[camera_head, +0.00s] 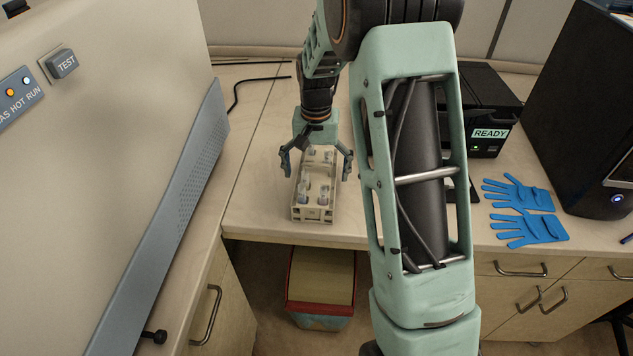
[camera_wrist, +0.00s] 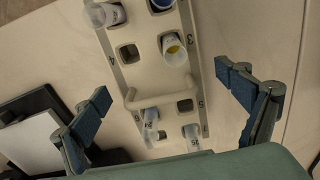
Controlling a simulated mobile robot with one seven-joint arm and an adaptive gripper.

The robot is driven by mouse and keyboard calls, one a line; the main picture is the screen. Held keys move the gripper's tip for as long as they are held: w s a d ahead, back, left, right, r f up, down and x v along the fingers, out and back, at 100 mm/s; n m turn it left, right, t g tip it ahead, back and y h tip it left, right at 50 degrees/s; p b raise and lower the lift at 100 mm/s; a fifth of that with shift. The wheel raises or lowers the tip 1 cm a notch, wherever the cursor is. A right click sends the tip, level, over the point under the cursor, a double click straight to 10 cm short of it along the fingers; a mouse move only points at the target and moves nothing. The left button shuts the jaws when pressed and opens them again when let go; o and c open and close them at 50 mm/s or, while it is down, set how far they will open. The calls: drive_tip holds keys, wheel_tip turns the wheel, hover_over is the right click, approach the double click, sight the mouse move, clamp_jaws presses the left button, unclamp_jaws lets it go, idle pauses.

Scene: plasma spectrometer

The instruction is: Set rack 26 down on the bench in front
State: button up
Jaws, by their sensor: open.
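A beige rack (camera_head: 312,213) stands upright on the bench (camera_head: 262,205), near the bench's front edge. It holds several capped or labelled tubes, with some holes empty. I cannot read a rack number on it. In the wrist view the rack (camera_wrist: 140,75) runs through the middle, with a handle bar (camera_wrist: 160,98) across it and small numbers beside its holes. My gripper (camera_head: 316,172) is open above the rack, with one finger on each side. In the wrist view both fingers of my gripper (camera_wrist: 163,88) stand clear of the rack's sides.
A grey-cream instrument (camera_head: 130,130) fills the left side. Blue gloves (camera_head: 525,210), a black box marked READY (camera_head: 485,105) and a dark computer tower (camera_head: 590,110) are on the right. A red-rimmed bin (camera_head: 321,285) stands below the bench edge. Bare bench lies left of the rack.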

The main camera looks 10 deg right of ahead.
drive_tip(key=shift+f, duration=0.7)
drive_tip(key=shift+c, duration=0.7)
drive_tip(key=c, duration=1.3)
drive_tip(key=shift+r, duration=0.1)
drive_tip(key=shift+c, duration=0.8)
